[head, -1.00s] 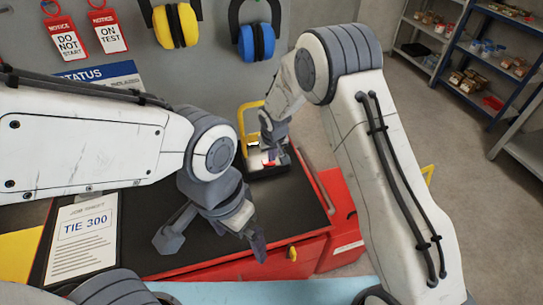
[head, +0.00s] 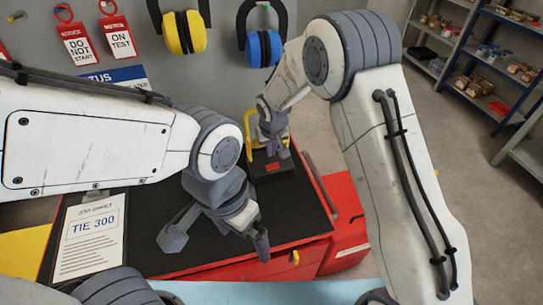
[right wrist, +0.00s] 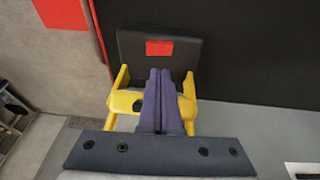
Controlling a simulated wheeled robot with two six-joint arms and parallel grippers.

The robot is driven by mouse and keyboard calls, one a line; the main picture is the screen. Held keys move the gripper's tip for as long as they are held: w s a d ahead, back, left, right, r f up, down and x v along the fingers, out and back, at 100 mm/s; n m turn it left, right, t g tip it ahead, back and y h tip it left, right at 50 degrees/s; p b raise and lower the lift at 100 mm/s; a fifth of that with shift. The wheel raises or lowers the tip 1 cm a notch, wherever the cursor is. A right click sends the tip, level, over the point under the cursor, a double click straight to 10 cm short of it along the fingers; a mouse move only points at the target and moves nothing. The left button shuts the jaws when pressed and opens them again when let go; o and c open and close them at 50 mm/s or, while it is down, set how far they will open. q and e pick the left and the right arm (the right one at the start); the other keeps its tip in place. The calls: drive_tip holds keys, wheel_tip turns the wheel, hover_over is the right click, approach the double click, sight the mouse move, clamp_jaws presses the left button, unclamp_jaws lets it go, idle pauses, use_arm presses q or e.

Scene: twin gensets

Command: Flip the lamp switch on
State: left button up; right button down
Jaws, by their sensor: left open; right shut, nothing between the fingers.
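The lamp is a black unit (head: 271,167) with a yellow frame at the far right end of the dark bench top. In the right wrist view its black body (right wrist: 160,50) carries a red patch, and its yellow frame (right wrist: 122,104) has a small dark knob on the bar. I cannot tell which part is the switch. My right gripper (head: 281,150) is shut and empty over the lamp; its closed fingertips (right wrist: 161,76) overlap the lamp in the wrist view. Contact is unclear. My left gripper (head: 254,238) is open and empty above the bench's front.
The black bench top (head: 200,250) on a red cabinet has a job sheet (head: 92,237) at left. Yellow (head: 183,28) and blue (head: 263,45) ear defenders and red notice tags (head: 110,38) hang behind. Shelves (head: 490,60) stand far right, beyond open floor.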

sight(275, 165)
use_arm(q)
wheel_tip(275, 165, down, 2)
drive_tip(key=shift+f+b, duration=0.2)
drive_tip(key=shift+b, duration=0.55)
use_arm(e)
drive_tip(key=d+v, duration=0.1)
drive_tip(key=v, duration=0.7)
drive_tip(key=shift+w+r, duration=0.1)
drive_tip(key=shift+r, duration=0.05)
use_arm(q)
wheel_tip(275, 165, down, 4)
drive_tip(key=b, duration=0.3)
drive_tip(key=shift+r+b, duration=0.2)
drive_tip(key=shift+b, duration=0.1)
use_arm(e)
drive_tip(key=shift+a+r, duration=0.15)
drive_tip(key=shift+r, duration=0.05)
drive_tip(key=p+x, duration=0.1)
drive_tip(key=x, duration=0.3)
drive_tip(key=p+x, duration=0.1)
drive_tip(key=x, duration=0.3)
drive_tip(key=s+p+x, duration=0.1)
drive_tip(key=x, duration=0.4)
drive_tip(key=shift+d+f, duration=0.15)
drive_tip(key=shift+d, duration=0.15)
use_arm(q)
wheel_tip(275, 165, up, 3)
drive_tip(key=shift+r, duration=0.1)
use_arm(e)
drive_tip(key=shift+f, duration=0.45)
